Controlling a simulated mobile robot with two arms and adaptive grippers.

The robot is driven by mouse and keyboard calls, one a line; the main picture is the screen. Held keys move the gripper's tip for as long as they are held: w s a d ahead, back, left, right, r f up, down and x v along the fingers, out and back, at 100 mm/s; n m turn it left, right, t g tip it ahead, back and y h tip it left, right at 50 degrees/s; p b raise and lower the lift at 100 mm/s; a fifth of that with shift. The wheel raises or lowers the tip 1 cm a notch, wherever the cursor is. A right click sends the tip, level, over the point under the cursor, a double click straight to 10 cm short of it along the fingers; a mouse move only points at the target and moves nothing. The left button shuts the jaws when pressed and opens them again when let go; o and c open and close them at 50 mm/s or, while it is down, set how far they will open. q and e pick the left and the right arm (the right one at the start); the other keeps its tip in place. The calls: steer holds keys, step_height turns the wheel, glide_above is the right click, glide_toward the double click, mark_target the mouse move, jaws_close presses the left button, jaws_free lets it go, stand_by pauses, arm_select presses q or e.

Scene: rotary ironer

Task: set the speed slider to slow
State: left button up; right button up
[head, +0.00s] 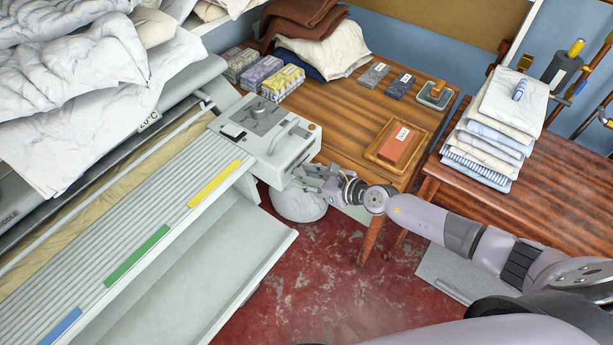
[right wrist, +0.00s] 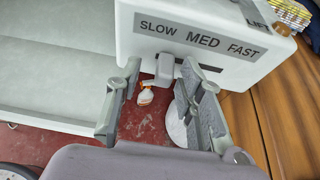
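The control box (head: 262,135) of the ironer stands at the right end of the machine. In the right wrist view its front panel (right wrist: 240,58) is labelled SLOW, MED, FAST from left to right. The grey speed slider knob (right wrist: 167,66) sits below the SLOW lettering, with dark slot (right wrist: 208,67) showing to its right. My right gripper (head: 308,176) is at the box's front face. In the right wrist view this gripper (right wrist: 160,72) is open, with one finger on each side of the knob and visible gaps. My left gripper is not in view.
A wooden table (head: 340,100) with boxes and a tray (head: 378,150) stands behind the box. A stool or side table (head: 450,200) with folded linen (head: 490,130) is at right. An orange-white bottle (right wrist: 146,95) shows low beyond my fingers. Red floor (head: 300,270) lies in front.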

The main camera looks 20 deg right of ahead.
steer(key=v, duration=1.2)
steer(key=shift+f, duration=0.15)
